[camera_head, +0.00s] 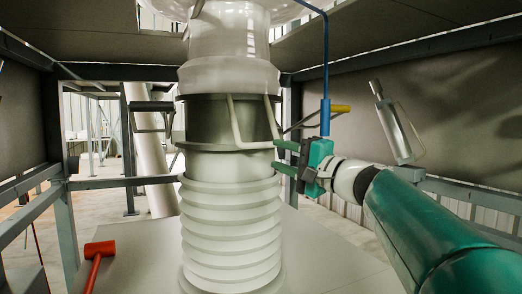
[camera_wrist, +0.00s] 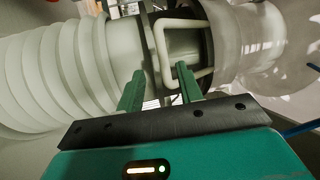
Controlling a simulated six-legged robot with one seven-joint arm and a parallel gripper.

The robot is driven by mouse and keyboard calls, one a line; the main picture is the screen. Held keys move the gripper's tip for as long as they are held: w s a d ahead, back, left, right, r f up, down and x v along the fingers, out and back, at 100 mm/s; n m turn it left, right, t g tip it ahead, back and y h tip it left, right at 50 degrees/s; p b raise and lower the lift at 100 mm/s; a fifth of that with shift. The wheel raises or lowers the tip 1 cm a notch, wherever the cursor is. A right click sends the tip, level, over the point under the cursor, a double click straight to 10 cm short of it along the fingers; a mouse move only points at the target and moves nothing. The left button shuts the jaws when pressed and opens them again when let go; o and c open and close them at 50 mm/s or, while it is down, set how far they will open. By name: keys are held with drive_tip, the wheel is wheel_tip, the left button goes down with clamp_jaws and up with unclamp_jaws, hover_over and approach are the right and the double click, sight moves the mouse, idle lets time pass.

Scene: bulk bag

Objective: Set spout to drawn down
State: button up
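The white spout (camera_head: 229,78) hangs at the top centre of the head view; its pale cuff also shows at the upper right of the wrist view (camera_wrist: 245,45). Below it is a dark metal pipe section (camera_head: 208,120), then a white ribbed bellows (camera_head: 230,225). A pale U-shaped handle (camera_head: 236,128) hangs down over the pipe's front; it shows at the wrist view's top centre (camera_wrist: 160,45). My gripper (camera_head: 276,156) is beside the handle's lower right corner. Its green fingers (camera_wrist: 160,73) are apart, with the handle near their tips. I cannot tell whether they touch it.
A red mallet (camera_head: 97,262) lies on the pale platform at lower left. A blue rod (camera_head: 325,60) hangs just above my gripper, near a yellow-ended lever (camera_head: 340,109). A grey cylinder with a handle (camera_head: 393,130) is at the right. Dark frame beams surround the space.

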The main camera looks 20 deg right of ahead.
drive_tip(key=v, duration=0.4)
drive_tip(key=shift+s, duration=0.1)
drive_tip(key=s+a+f+n+g, duration=0.3)
drive_tip(key=a+f+g, duration=0.3)
drive_tip(key=a+f, duration=0.55)
drive_tip(key=s+a+f+n+g+h, duration=0.2)
drive_tip(key=s+f, duration=0.5)
drive_tip(key=f, duration=0.5)
drive_tip(key=s+a+f+n+g+h, duration=0.2)
drive_tip(key=s+f+n+g+h, duration=0.2)
drive_tip(key=s+f+n, duration=0.3)
wheel_tip(320, 180, down, 6)
drive_tip(key=shift+s+a+r+g+h, duration=0.15)
drive_tip(key=shift+s+a+g+h, duration=0.3)
drive_tip(key=shift+h, duration=0.45)
